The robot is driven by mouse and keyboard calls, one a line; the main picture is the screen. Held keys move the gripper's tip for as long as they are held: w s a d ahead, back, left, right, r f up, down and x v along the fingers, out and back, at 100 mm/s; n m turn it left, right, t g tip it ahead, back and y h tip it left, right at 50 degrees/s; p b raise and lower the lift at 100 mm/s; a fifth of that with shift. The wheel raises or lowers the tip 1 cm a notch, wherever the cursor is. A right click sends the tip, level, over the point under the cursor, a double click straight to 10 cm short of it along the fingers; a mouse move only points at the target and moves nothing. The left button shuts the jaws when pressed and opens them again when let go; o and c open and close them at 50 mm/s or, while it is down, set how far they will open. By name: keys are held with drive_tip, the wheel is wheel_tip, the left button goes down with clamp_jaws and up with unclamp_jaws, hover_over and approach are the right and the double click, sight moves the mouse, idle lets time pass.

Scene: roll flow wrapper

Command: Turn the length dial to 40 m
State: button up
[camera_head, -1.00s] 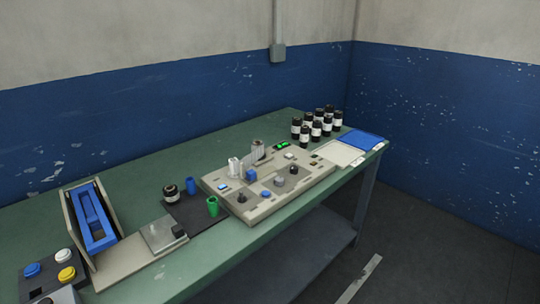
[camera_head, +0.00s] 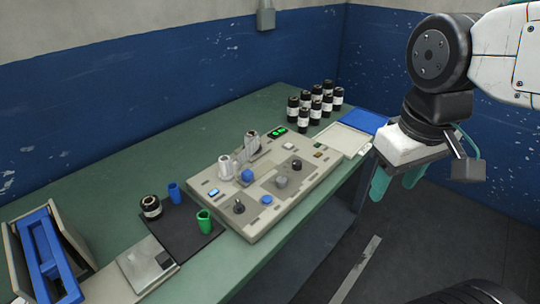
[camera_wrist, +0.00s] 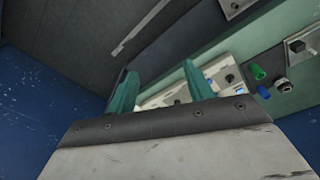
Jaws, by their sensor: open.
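The beige control panel (camera_head: 262,221) lies on the green table in the head view. It carries several dials: a black knob (camera_head: 239,207) at the front left, a grey knob (camera_head: 281,182) in the middle and a black knob (camera_head: 296,165) toward the right. I cannot read which one is the length dial or where it points. My gripper (camera_head: 396,185) hangs open and empty past the table's right end, apart from the panel. In the wrist view its two teal fingers (camera_wrist: 160,88) are spread, with part of the panel (camera_wrist: 172,95) behind them.
Black rolls (camera_head: 316,104) stand at the back right of the table. A blue-framed device (camera_head: 48,255) is at the far left.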

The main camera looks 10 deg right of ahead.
drive_tip(key=w+f+n+h, duration=0.1)
drive_tip(key=w+n+h, duration=0.1)
drive_tip(key=w+n, duration=0.7)
drive_tip(key=n+t+h, duration=0.1)
drive_tip(key=n, duration=1.4)
approach(297, 162)
drive_tip(key=f, duration=0.1)
drive_tip(key=x, duration=0.7)
drive_tip(key=shift+w+d+f, duration=0.15)
drive_tip(key=shift+d+f, duration=0.1)
drive_tip(key=shift+f, duration=0.05)
drive_tip(key=c, duration=1)
